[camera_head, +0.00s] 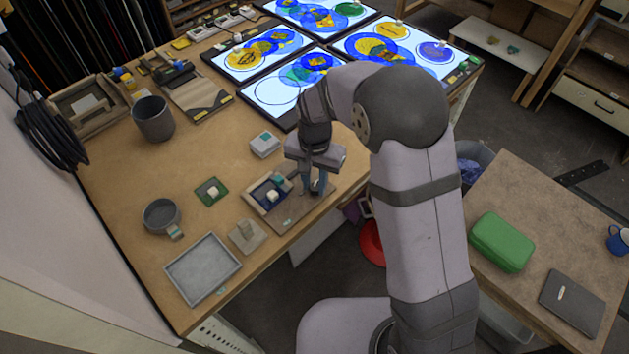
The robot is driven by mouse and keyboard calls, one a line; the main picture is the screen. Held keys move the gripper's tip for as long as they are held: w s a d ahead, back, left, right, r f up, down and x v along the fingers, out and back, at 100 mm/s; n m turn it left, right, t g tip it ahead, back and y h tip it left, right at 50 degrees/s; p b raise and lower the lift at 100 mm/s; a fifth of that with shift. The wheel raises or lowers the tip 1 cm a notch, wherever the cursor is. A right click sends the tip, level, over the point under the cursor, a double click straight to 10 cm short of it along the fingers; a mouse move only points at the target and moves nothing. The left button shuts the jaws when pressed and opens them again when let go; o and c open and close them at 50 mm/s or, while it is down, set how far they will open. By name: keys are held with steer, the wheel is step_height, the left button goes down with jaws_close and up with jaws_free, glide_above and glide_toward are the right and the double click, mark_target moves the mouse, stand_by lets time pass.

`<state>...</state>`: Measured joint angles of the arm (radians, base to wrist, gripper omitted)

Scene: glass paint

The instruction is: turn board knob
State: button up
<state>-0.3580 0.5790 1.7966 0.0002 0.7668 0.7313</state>
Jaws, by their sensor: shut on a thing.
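A small brown-grey board (290,216) lies near the front edge of the wooden table, with a dark blue tray (261,200) at its left side holding pale and teal pieces. My gripper (316,191) points down over the right part of the board. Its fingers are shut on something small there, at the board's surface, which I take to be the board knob. The knob itself is hidden by the fingers, so its angle cannot be seen.
A green square with a pale piece (212,191), a beige block (247,236) and a grey tray (203,268) lie to the left. A white-grey box (265,144) and a dark cup (153,118) stand farther back. Lit glass panels (283,92) fill the far side.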

mark_target(314, 186)
steer(key=shift+w, duration=0.1)
stand_by(0.4)
steer(key=o, duration=1.1)
steer(key=shift+c, duration=0.2)
steer(key=shift+r+b, duration=0.85)
steer(key=shift+r, duration=2.85)
